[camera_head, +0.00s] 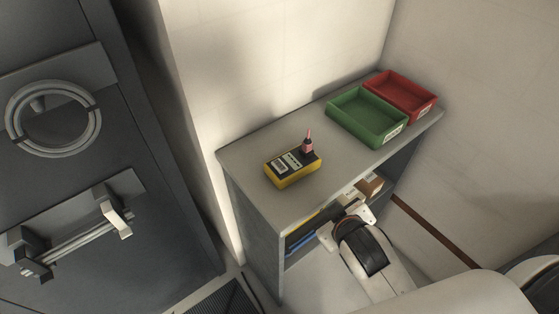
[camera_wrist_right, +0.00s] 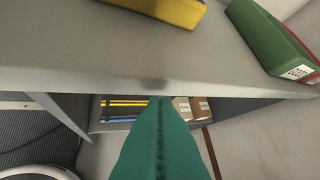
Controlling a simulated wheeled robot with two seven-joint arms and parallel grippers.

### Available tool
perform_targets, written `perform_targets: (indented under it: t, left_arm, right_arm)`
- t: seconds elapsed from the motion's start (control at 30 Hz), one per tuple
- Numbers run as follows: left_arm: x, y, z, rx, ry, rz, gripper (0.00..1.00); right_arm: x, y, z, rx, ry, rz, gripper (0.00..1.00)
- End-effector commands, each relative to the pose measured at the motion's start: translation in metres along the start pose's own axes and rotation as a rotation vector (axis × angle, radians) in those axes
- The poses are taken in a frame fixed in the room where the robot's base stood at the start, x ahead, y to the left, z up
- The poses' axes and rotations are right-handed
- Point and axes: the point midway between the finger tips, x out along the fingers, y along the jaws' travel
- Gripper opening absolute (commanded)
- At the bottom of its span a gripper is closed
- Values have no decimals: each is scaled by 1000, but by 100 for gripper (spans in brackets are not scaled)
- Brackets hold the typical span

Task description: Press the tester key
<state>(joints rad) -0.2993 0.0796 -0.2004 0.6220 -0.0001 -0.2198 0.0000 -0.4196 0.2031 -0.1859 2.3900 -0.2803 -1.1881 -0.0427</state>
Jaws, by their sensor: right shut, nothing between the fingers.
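The yellow tester (camera_head: 291,178) with a dark face lies on the grey bench top. A small red-pink upright part (camera_head: 308,144) stands at its far right corner. A light panel with dark marks shows on its face; I cannot make out which part is the key. In the right wrist view only the tester's yellow side (camera_wrist_right: 168,10) shows, at the top edge. My right gripper (camera_head: 351,203) is at the bench's front edge, to the right of and nearer than the tester, apart from it. Its teal fingers (camera_wrist_right: 160,108) are shut and empty. My left gripper is not in view.
A green tray (camera_head: 352,128) and a red tray (camera_head: 412,103) stand at the bench's far right. Below the bench top (camera_head: 245,158), a shelf holds boxes (camera_wrist_right: 190,107) and blue and yellow folders (camera_wrist_right: 122,108). A dark cabinet with handles (camera_head: 80,200) stands at left.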

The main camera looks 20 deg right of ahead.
Motion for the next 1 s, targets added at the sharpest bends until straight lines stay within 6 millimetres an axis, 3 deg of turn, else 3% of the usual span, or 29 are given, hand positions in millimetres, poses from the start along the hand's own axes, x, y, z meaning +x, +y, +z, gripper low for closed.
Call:
perform_targets:
  t: [0.07,0.13,0.27,0.37,0.47,0.57,0.63,0.7,0.8,0.9,0.93,1.0]
  left_arm:
    - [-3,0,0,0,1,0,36]
    - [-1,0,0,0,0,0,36]
    - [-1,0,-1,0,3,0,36]
    - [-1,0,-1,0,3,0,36]
    - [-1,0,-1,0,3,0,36]
    - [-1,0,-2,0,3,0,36]
    - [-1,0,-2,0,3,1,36]
    - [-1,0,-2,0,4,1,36]
    - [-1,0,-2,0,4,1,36]
    - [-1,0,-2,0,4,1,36]
    - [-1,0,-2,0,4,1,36]
    - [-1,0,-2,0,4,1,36]
  right_arm:
    - [-21,-14,19,-2,-48,-32,0]
    - [-16,-27,46,-63,-155,-105,0]
    - [-25,-49,102,-187,-370,-245,0]
    - [-45,-63,152,-319,-572,-375,0]
    - [-79,-66,207,-504,-810,-530,0]
    - [-125,-52,257,-760,-1078,-709,0]
    - [-160,-27,283,-1001,-1276,-846,0]
    - [-184,7,294,-1285,-1453,-973,0]
    - [-190,54,288,-1751,-1631,-1112,0]
    - [-160,82,268,-2287,-1685,-1172,0]
    - [-147,84,261,2380,1619,1133,0]
    - [-112,76,247,2357,1314,928,0]
